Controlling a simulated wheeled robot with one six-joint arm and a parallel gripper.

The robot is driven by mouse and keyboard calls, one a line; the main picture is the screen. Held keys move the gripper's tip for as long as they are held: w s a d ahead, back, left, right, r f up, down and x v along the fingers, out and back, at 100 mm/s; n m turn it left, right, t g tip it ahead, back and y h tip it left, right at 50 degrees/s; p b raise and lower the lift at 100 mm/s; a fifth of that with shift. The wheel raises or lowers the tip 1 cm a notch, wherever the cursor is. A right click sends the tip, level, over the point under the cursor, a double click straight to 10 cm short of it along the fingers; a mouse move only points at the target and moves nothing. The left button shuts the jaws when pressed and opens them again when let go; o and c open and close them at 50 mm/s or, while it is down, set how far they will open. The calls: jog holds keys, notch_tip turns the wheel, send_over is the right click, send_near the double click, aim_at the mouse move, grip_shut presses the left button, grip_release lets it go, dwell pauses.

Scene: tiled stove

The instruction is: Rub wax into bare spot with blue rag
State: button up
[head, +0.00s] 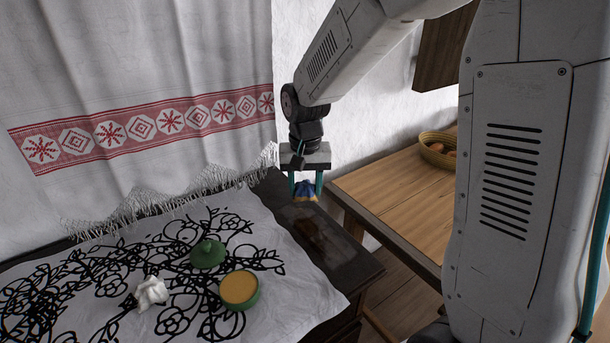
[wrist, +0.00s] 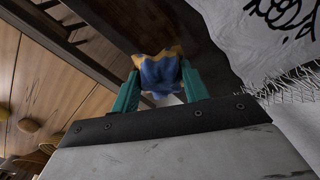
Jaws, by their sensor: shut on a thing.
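My gripper (head: 305,183) points down over the dark wooden top (head: 345,262), its teal fingers shut on the blue rag (head: 306,192). The rag is bunched, blue with yellow-orange at its edges, and it also shows between the fingers in the wrist view (wrist: 158,74). A brownish, paler patch that looks like the bare spot (head: 318,236) lies on the dark wood, nearer the camera than the rag. I cannot tell whether the rag touches the wood. An open green tin of yellow wax (head: 239,288) stands on the white patterned cloth (head: 290,315), with a green lid (head: 207,252) beside it.
A crumpled white cloth (head: 151,293) lies left of the tin. A fringed curtain with a red band (head: 140,132) hangs behind. To the right, a wooden table (head: 400,195) carries a basket (head: 438,150) with brown things in it. The dark top around the patch is clear.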

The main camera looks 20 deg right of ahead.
jog(key=shift+r, duration=1.45)
